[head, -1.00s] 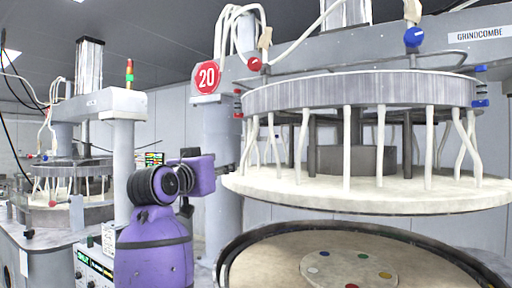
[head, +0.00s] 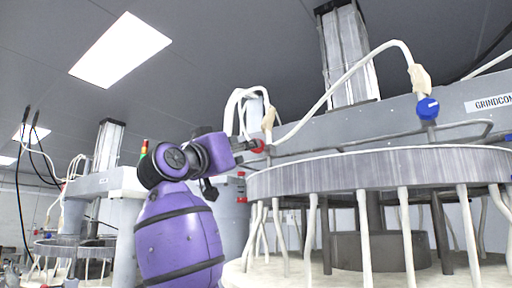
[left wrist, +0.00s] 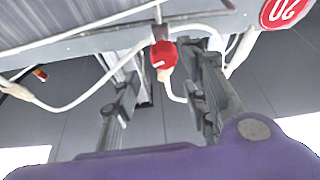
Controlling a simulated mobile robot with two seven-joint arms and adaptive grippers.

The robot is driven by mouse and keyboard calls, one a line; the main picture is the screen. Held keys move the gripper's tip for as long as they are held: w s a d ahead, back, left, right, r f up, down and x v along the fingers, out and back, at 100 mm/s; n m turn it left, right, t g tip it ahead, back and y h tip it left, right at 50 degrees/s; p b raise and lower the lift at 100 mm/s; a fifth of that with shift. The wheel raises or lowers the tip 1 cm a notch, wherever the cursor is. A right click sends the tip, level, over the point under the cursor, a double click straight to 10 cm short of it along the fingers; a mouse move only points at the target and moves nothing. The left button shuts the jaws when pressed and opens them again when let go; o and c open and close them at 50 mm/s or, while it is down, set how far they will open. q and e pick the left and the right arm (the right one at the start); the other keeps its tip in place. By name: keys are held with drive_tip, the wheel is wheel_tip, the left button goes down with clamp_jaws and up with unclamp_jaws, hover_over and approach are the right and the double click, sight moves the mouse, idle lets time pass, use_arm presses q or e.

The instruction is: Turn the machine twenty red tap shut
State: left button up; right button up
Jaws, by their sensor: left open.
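The red tap (head: 258,147) is on the pipework under the machine's grey beam, just right of my purple left arm in the head view. It also shows as a red knob (left wrist: 163,55) on a thin pipe in the left wrist view. My left gripper (left wrist: 166,78) is open. Its two dark fingers lie to either side of the red tap in that picture. I cannot tell whether either finger touches it. In the head view my arm mostly hides the gripper. The red number 20 sign (left wrist: 284,10) shows upside down in the wrist view. My right gripper is not in view.
A blue tap (head: 428,108) hangs farther right on the same beam (head: 380,115). White hoses (head: 345,78) loop close above the red tap. The round grey platen housing (head: 370,172) stands below and right. A similar machine is at far left.

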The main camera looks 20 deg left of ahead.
use_arm(q)
drive_tip(key=x, duration=0.5)
drive_tip(key=shift+w+d, duration=0.1)
drive_tip(key=shift+w, duration=0.2)
drive_tip(key=shift+w+f, duration=0.1)
drive_tip(key=c, duration=1)
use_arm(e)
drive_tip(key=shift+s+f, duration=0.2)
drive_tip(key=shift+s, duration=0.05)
